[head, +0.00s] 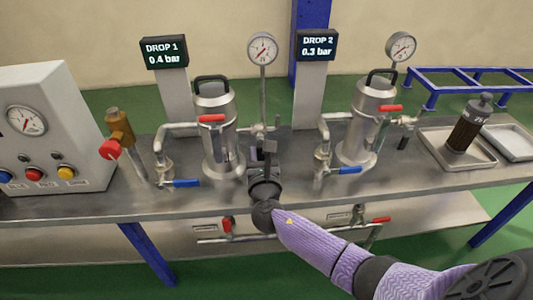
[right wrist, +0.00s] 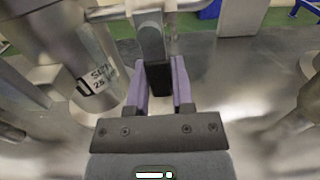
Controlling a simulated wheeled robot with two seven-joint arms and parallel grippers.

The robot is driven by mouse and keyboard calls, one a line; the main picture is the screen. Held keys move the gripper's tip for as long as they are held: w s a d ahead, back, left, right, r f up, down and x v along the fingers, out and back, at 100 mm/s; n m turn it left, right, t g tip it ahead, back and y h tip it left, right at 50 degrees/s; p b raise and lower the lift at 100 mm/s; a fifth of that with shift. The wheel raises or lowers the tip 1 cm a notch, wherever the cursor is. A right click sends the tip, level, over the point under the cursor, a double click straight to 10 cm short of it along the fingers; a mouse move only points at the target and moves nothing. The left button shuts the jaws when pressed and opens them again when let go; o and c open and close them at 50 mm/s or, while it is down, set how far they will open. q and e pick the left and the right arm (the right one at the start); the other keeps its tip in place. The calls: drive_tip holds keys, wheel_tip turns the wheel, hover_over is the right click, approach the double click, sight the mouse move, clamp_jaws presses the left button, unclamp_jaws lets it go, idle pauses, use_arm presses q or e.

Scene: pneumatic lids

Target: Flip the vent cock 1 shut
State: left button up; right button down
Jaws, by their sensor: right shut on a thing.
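The vent cock 1 (head: 269,147) is beside the first steel vessel (head: 222,130), below its round gauge. In the right wrist view, its dark lever (right wrist: 158,78) hangs from a bright metal stem between two purple fingers. My right gripper (right wrist: 158,92) is shut on that lever. In the head view, my right gripper (head: 265,165) reaches in from the lower right and hides part of the cock. The sign behind this vessel reads DROP 1, 0.4 bar (head: 164,52). My left gripper is not in view.
The second vessel (head: 370,120) with similar valves stands to the right. A grey panel (head: 60,110) is at the far left. The bench front (head: 400,190) is mostly clear.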

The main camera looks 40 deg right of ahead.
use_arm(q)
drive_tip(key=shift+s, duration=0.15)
use_arm(e)
drive_tip(key=shift+c, duration=2.4)
unclamp_jaws()
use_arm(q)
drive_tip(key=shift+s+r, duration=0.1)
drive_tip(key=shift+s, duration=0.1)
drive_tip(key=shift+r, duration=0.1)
use_arm(e)
drive_tip(key=shift+a, duration=0.15)
use_arm(q)
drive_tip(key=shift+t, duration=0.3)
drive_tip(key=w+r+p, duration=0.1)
drive_tip(key=p, duration=0.1)
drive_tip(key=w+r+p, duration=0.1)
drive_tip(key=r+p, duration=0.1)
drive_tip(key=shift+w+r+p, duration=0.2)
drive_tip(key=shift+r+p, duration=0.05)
drive_tip(key=shift+p, duration=0.15)
use_arm(e)
drive_tip(key=v, duration=0.9)
drive_tip(key=shift+s, duration=0.4)
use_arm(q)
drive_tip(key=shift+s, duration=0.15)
use_arm(e)
drive_tip(key=shift+a, duration=0.1)
